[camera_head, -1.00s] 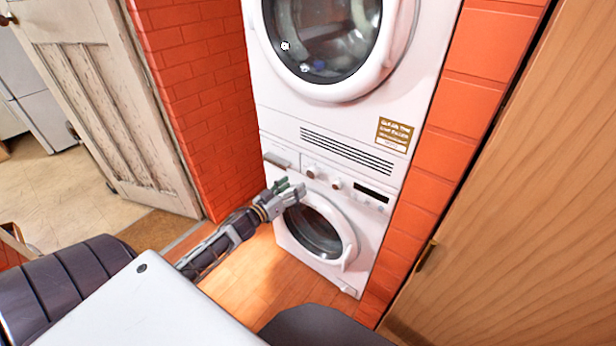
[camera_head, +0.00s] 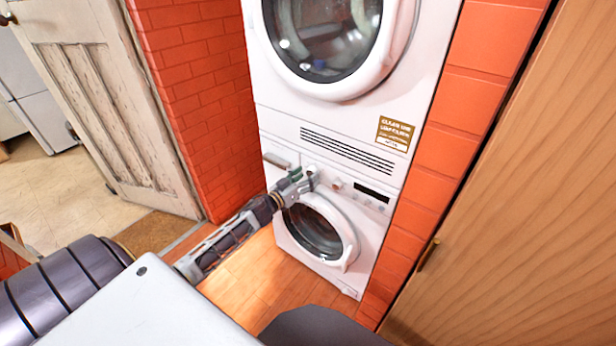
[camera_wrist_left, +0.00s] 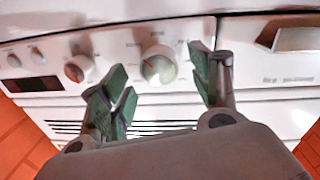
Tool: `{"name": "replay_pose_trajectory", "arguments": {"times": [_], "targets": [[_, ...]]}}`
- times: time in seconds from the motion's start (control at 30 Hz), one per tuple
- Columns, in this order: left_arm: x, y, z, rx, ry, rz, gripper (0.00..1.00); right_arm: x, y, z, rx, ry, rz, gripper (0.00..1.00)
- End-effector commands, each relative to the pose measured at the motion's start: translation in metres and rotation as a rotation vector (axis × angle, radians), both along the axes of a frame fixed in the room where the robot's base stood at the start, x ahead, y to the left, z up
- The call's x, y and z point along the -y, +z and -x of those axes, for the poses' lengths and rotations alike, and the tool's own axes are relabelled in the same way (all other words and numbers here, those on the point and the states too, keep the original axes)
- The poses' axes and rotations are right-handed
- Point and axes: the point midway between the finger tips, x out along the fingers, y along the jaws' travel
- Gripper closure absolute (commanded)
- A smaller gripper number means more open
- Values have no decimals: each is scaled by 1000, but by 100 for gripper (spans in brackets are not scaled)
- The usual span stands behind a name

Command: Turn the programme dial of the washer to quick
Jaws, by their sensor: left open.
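The washer (camera_head: 371,226) is the lower white machine of a stack. Its programme dial is the larger white knob nearest the drawer. In the left wrist view the dial (camera_wrist_left: 158,66) shows a red mark on its face, with printing around it too blurred to read. My left gripper (camera_head: 308,180) is in front of the panel at this dial, partly hiding it in the head view. In the left wrist view its green-padded fingers (camera_wrist_left: 160,74) are open, one on each side of the dial, with visible gaps. My right gripper is out of view.
A smaller knob (camera_wrist_left: 78,68) and a dark display (camera_wrist_left: 34,84) sit beside the dial. The detergent drawer (camera_head: 277,161) is on its other side. The round washer door (camera_head: 315,230) is below. Brick walls flank the stack, and a wooden door (camera_head: 500,200) is at right.

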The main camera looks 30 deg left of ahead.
Motion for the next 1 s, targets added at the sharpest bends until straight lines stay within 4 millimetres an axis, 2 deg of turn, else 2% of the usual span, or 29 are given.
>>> {"name": "replay_pose_trajectory", "arguments": {"times": [0.23,0.63,1.0], "targets": [[1,1,-12,1,1,0,37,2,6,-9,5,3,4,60],[2,0,-13,0,1,0,37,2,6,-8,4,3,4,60],[2,0,-13,0,1,0,83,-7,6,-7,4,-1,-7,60]]}}
